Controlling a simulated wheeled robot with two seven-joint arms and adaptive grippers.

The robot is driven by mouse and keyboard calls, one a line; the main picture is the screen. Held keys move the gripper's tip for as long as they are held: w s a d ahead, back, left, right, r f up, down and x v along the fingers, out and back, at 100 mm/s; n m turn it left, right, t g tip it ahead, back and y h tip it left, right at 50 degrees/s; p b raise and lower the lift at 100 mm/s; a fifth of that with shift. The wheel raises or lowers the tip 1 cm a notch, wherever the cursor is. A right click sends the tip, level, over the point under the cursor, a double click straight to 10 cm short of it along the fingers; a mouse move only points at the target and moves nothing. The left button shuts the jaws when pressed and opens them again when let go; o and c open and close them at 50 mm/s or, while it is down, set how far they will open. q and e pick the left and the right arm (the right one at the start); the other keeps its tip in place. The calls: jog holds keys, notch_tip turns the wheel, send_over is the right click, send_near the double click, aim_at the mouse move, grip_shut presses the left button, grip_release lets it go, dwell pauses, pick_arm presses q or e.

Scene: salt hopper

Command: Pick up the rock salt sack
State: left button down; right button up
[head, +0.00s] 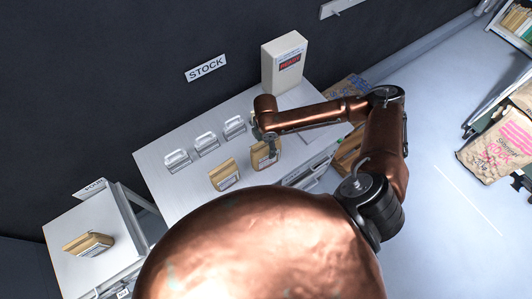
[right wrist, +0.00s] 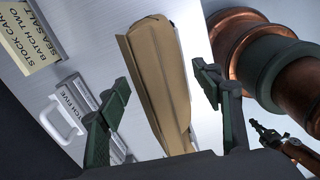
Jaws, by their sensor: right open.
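My right gripper (head: 267,142) reaches over the white counter (head: 160,145) at a small tan sack (head: 265,160). In the right wrist view, this tan sack (right wrist: 158,80) stands between the two spread fingers of the open gripper (right wrist: 165,108), with a gap on either side. Another small sack (head: 224,175) stands on the counter to its left. A third sack (head: 88,244) lies on the separate white stand at lower left. I cannot read the small sacks' labels. A big paper sack (head: 497,147) at right bears pink lettering that seems to include "ROCK". My left gripper is out of view.
A white box (head: 284,63) with a red display stands at the counter's far end. Open floor (head: 440,215) lies at right.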

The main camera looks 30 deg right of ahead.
jog(key=shift+s+f, duration=0.1)
jog(key=shift+f, duration=1.7)
grip_shut()
jog(key=shift+r, duration=0.15)
